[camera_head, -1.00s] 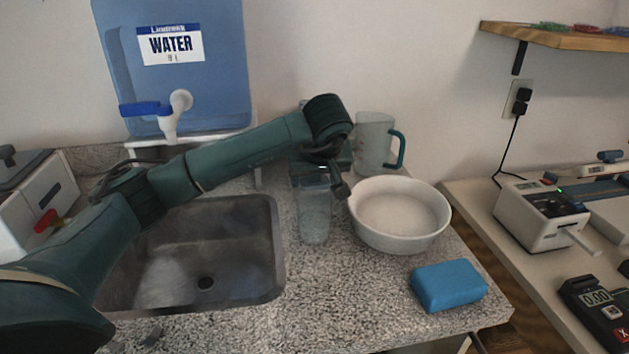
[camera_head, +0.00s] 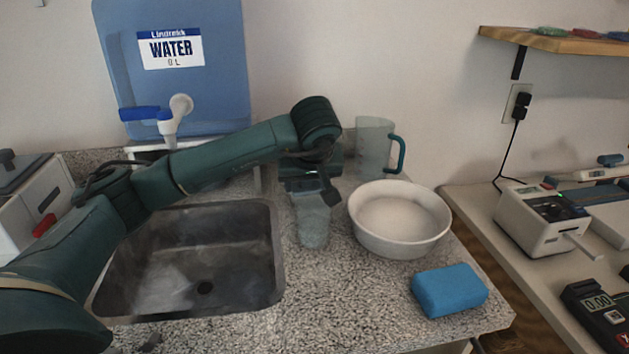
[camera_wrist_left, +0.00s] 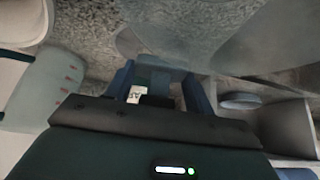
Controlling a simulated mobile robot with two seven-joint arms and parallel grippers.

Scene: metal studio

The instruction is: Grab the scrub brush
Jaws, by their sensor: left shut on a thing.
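My right gripper is in neither view.
A white bowl (camera_head: 400,222) stands right of the gripper, with a measuring jug (camera_head: 375,147) behind. A blue sponge (camera_head: 449,290) lies near the front right corner. The sink (camera_head: 195,258) and the blue water tank (camera_head: 172,75) are to the left.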

